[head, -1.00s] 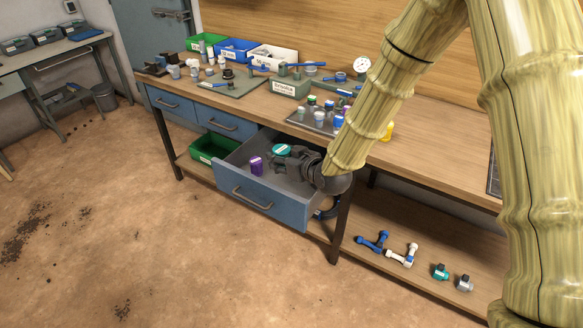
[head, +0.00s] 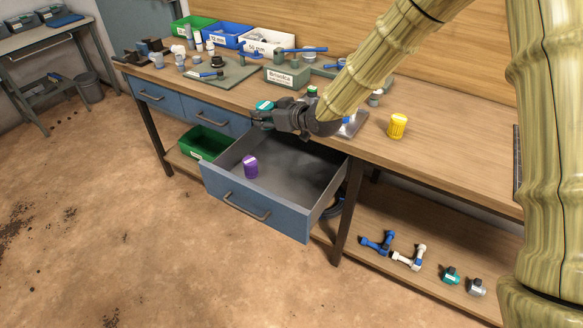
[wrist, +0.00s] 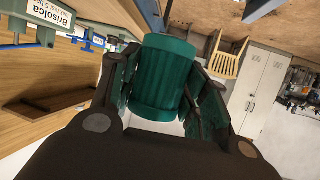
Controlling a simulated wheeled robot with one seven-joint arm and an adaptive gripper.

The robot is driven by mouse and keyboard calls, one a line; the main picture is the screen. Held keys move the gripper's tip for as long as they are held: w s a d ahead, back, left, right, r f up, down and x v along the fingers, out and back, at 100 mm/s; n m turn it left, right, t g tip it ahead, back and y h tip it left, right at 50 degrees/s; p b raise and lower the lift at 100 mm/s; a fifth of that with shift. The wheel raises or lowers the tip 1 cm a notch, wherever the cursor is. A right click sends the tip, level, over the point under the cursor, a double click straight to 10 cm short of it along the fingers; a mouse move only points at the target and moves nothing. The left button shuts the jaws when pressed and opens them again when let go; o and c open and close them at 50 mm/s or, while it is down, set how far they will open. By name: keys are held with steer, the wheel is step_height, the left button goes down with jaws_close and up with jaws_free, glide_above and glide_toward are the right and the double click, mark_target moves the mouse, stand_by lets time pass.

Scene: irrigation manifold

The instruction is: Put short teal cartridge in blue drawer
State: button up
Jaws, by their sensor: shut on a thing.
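My gripper (head: 268,116) is shut on a ribbed teal cartridge (wrist: 163,78), which sits between both fingers in the wrist view. In the head view only the teal top (head: 264,105) shows, and the fingers hide its lower part. The gripper is beyond the open blue drawer (head: 247,207), near the bench's front edge. The drawer is pulled out below the bench top. A purple cartridge (head: 250,167) stands inside it towards the left, and the rest of its visible floor is bare.
A yellow ribbed cartridge (head: 397,126) stands on the bench to the right. A grey block labelled Brisolca (head: 287,76) and valve parts are behind my gripper. A green bin (head: 203,142) sits on the lower shelf. My arm hides part of the bench.

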steer(key=shift+w+a+f+b, duration=0.15)
steer(key=shift+f+b, duration=0.9)
steer(key=shift+f, duration=2.75)
steer(key=shift+w+a+f+b, duration=0.15)
steer(key=shift+f+b, duration=0.95)
steer(key=shift+f, duration=2.7)
steer(key=shift+w+f+b, duration=0.15)
steer(key=shift+f+b, duration=0.9)
steer(key=shift+f, duration=2.75)
steer(key=shift+f, duration=0.3)
steer(key=shift+f+b, duration=0.3)
steer(key=shift+b, duration=0.1)
steer(key=o, duration=1.1)
